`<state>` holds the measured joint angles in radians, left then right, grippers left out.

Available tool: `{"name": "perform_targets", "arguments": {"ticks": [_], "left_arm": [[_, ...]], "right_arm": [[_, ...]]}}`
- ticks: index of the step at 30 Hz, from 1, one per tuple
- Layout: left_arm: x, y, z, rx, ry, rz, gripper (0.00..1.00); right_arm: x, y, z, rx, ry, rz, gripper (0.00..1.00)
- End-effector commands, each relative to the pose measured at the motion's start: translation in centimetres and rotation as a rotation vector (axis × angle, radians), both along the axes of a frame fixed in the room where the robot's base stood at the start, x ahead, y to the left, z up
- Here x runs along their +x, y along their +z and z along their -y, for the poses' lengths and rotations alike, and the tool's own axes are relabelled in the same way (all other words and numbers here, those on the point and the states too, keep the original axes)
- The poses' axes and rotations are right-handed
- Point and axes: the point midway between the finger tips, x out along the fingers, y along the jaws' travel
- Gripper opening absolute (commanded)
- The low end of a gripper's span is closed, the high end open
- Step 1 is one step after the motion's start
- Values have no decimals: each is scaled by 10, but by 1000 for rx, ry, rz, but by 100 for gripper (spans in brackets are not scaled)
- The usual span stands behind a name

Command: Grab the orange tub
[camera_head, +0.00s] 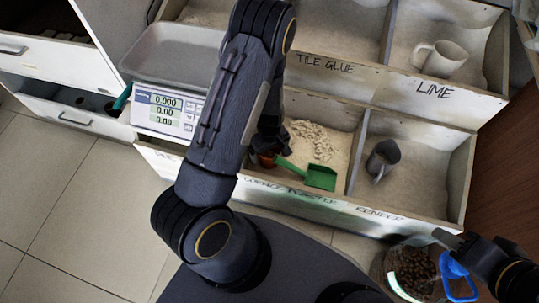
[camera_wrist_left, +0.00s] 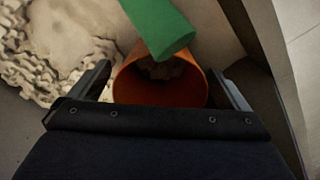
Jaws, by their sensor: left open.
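The orange tub (camera_wrist_left: 135,90) lies between the two fingers of my left gripper (camera_wrist_left: 165,85) in the left wrist view. The fingers stand apart on either side of it and are open. Some pale material shows inside the tub. A green scoop handle (camera_wrist_left: 160,25) crosses over the tub's far rim. In the head view the orange tub (camera_head: 266,160) is mostly hidden below my left gripper (camera_head: 268,148), in the front bin beside the green scoop (camera_head: 320,177). My right gripper (camera_head: 447,240) is at the lower right, away from the tub; its jaws are unclear.
The bin has a pale front wall (camera_head: 300,197) and holds a heap of crumbly powder (camera_head: 312,140). A scale (camera_head: 168,110) is at left. A clear container (camera_head: 405,268) sits near my right gripper.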

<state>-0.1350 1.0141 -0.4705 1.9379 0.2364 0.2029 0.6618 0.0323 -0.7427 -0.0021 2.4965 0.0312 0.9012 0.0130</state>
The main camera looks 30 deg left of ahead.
Motion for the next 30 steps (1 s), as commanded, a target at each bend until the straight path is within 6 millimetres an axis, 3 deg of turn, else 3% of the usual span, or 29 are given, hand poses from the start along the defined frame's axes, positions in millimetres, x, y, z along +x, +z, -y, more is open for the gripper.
{"name": "perform_targets", "arguments": {"ticks": [2, 12, 23, 30], "left_arm": [[0, 0, 0, 0, 0, 0, 92], [0, 1, 0, 0, 0, 0, 49], [0, 8, 0, 0, 0, 1, 49], [1, 41, 0, 0, 0, 4, 49]], "right_arm": [[0, 0, 0, 0, 0, 0, 36], [0, 0, 0, 0, 0, 0, 36], [0, 4, 0, 0, 0, 0, 36], [0, 21, 0, 0, 0, 0, 36]]}}
